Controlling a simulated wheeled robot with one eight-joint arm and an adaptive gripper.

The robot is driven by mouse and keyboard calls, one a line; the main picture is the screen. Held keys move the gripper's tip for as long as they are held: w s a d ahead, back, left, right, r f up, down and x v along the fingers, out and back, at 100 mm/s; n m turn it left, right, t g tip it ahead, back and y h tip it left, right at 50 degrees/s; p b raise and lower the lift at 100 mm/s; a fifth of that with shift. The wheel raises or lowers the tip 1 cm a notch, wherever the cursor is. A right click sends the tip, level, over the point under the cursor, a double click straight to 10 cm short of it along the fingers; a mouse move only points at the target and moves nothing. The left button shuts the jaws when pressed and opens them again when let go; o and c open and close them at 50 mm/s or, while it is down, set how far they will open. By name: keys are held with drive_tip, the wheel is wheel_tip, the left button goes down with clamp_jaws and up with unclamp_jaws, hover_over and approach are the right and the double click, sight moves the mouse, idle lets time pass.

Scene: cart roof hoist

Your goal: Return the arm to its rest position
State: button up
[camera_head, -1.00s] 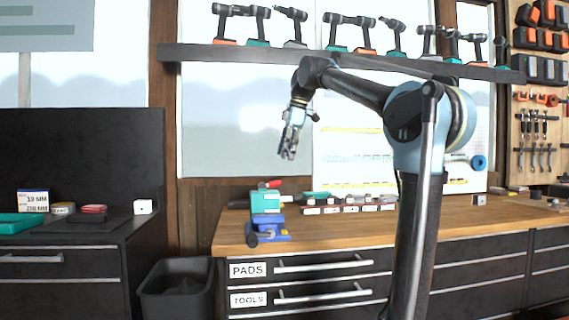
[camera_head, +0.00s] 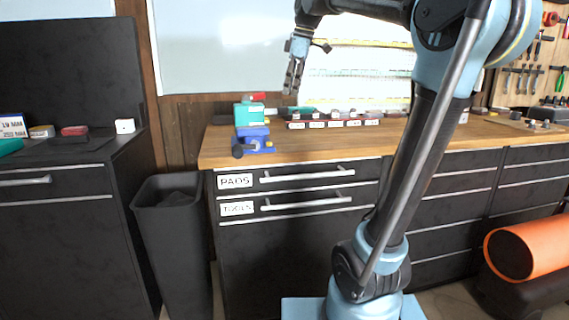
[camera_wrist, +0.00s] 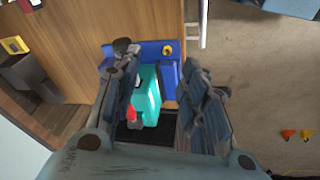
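My gripper (camera_head: 293,78) hangs on the bent arm in front of the window panel, fingers pointing down. In the wrist view its two fingers (camera_wrist: 158,62) stand apart, with nothing seen held between them. In the head view the blue tool (camera_head: 255,141) and the teal thing (camera_head: 248,113) sit at the left end of the wooden bench (camera_head: 320,148), apart from the gripper.
A black bin (camera_head: 172,210) stands left of the bench, beside a dark cabinet (camera_head: 60,210). Drawers labelled PADS (camera_head: 236,181) and TOOLS are shut. Small labelled boxes (camera_head: 335,123) line the bench back. An orange cylinder (camera_head: 530,245) lies at the lower right.

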drive_tip(key=s+d+f+m, duration=0.5)
drive_tip(key=s+f, duration=0.3)
drive_tip(key=f, duration=0.6)
drive_tip(key=s+d+f+m+h, duration=0.1)
drive_tip(key=s+d+f+m, duration=0.4)
drive_tip(key=f, duration=0.8)
drive_tip(key=s+d+f+m+h, duration=0.1)
drive_tip(key=s+d+f+m, duration=0.5)
drive_tip(key=s+f, duration=0.5)
wheel_tip(320, 180, down, 4)
drive_tip(key=shift+s+d+r, duration=0.2)
drive_tip(key=shift+d, duration=0.1)
drive_tip(key=shift+w+f, duration=0.2)
drive_tip(key=shift+w, duration=0.25)
